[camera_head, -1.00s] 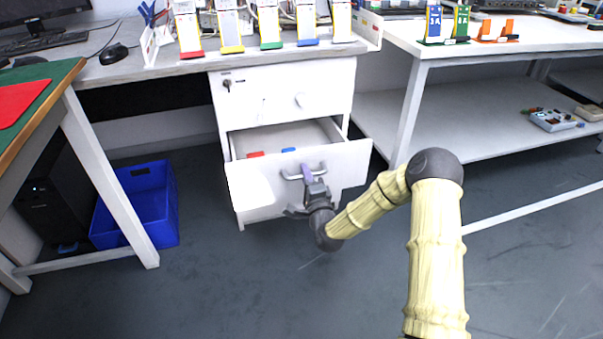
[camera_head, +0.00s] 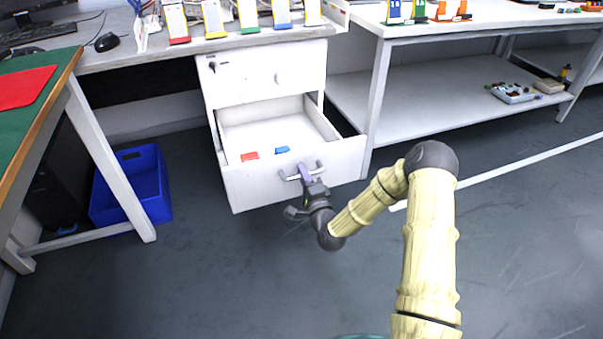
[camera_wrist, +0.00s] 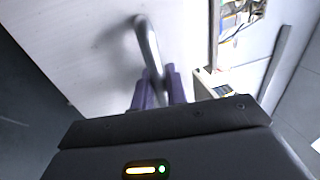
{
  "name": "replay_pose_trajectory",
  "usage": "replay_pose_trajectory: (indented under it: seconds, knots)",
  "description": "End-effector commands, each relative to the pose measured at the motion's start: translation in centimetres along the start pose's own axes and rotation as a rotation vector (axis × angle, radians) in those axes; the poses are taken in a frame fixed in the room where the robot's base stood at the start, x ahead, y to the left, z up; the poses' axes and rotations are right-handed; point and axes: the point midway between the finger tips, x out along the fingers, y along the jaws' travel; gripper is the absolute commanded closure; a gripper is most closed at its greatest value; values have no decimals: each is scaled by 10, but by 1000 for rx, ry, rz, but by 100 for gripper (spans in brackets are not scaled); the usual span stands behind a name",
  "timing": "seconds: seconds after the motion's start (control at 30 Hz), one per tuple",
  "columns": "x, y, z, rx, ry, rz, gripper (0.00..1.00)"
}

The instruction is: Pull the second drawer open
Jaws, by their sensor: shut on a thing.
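The second drawer (camera_head: 250,188) of the white cabinet stands well open below the closed top drawer (camera_head: 262,72). A red item (camera_head: 249,156) and a blue item (camera_head: 282,150) lie inside it. My gripper (camera_head: 305,172) is shut on the drawer's metal handle (camera_head: 290,177). In the wrist view the purple fingers of my gripper (camera_wrist: 160,88) close around the curved handle (camera_wrist: 147,42), in front of the white drawer face (camera_wrist: 85,45). The fingers hide part of the handle.
A blue bin (camera_head: 132,187) stands on the floor at the left, beside a table leg (camera_head: 112,165). A white table with a lower shelf (camera_head: 440,100) stands at the right. The grey floor in front of the drawer is mostly clear.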

Motion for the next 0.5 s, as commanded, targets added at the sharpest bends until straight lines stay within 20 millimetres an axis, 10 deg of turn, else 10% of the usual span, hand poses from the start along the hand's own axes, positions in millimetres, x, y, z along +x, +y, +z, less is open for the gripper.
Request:
replay_pose_trajectory:
  seconds: [0.27, 0.37, 0.5]
  knots:
    - [0, 1, -1, -1, 2, 3, 100]
    - [0, 1, -1, -1, 2, 3, 70]
    - [0, 1, -1, -1, 1, 1, 67]
